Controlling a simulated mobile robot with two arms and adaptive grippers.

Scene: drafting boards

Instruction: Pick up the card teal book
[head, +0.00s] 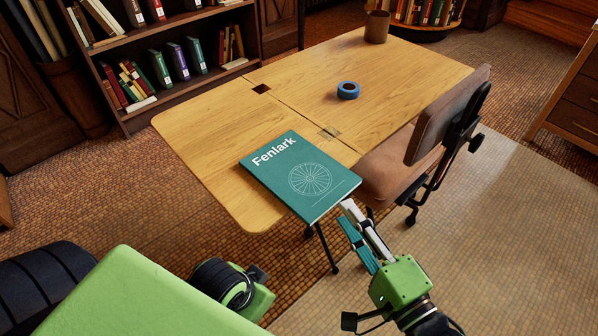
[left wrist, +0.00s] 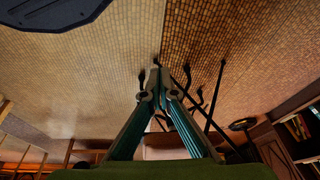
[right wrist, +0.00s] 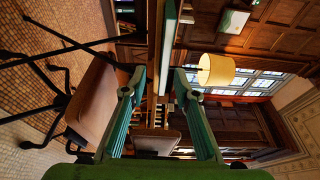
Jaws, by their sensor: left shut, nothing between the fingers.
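The teal book (head: 300,175), titled "Fenlark" with a white wheel drawing, lies flat on the near part of the wooden table (head: 210,125). Its near corner reaches the table's edge. My right gripper (head: 347,212) is just off that corner with its fingers apart. In the right wrist view, the book (right wrist: 169,45) shows edge-on beyond the open, empty fingers (right wrist: 158,85), roughly in line with the gap. My left gripper (left wrist: 155,78) is shut and empty over the floor in the left wrist view; its fingers are not clear in the head view.
A blue tape roll (head: 347,90) and a brown cup (head: 377,27) stand farther back on the table. A brown chair (head: 400,165) stands close along its right side. A bookshelf (head: 185,95) is behind at the left. The tabletop left of the book is clear.

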